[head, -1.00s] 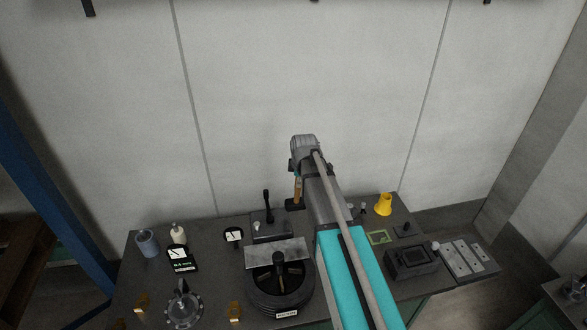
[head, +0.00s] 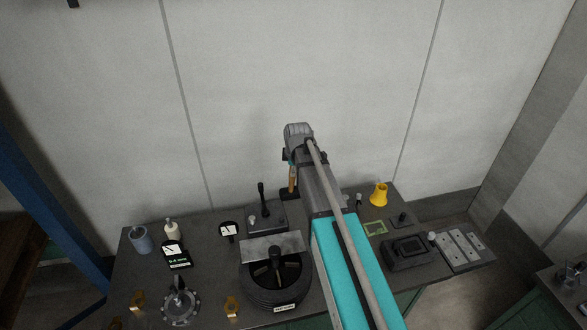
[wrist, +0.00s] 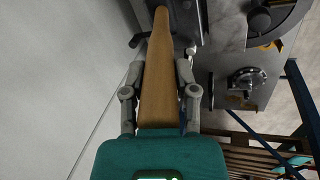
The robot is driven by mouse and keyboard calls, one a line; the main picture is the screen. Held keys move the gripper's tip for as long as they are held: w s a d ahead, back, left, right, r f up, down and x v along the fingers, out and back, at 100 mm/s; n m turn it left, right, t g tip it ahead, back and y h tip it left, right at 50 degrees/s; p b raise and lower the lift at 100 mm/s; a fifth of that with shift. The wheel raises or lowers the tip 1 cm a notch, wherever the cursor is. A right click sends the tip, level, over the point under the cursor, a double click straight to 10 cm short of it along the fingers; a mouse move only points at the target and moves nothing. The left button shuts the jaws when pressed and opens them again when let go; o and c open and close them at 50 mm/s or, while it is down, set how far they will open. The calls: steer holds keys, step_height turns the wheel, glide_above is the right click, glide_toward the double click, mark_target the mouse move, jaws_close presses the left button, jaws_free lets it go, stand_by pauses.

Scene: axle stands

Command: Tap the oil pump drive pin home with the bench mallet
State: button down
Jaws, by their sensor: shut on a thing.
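My gripper (wrist: 158,92) is shut on the wooden handle of the bench mallet (wrist: 158,65), one jaw on each side. In the head view the handle (head: 292,178) hangs beneath the end of my arm, with the dark mallet head (head: 289,194) low near the back edge of the bench. A flanged round metal part (head: 181,307) with a raised centre stands at the front left; it also shows in the wrist view (wrist: 247,84). I cannot tell the drive pin apart on it. A black round housing (head: 272,292) with an unreadable label sits left of my arm.
A lever block (head: 268,216), a blue-grey cup (head: 140,240), a white bottle (head: 171,229) and a gauge display (head: 176,256) stand on the bench. Brass pieces (head: 231,306) flank the flanged part. A yellow cone (head: 379,195) and a dark box (head: 408,250) are at the right. A wall rises behind.

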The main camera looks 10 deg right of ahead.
mark_target(293, 181)
steer(key=shift+f+b, duration=4.9)
steer(key=shift+f, duration=0.15)
step_height(293, 181, up, 5)
steer(key=p, duration=0.5)
steer(key=shift+r, duration=0.2)
step_height(293, 181, up, 8)
steer(key=p, duration=0.8)
steer(key=shift+f, duration=0.1)
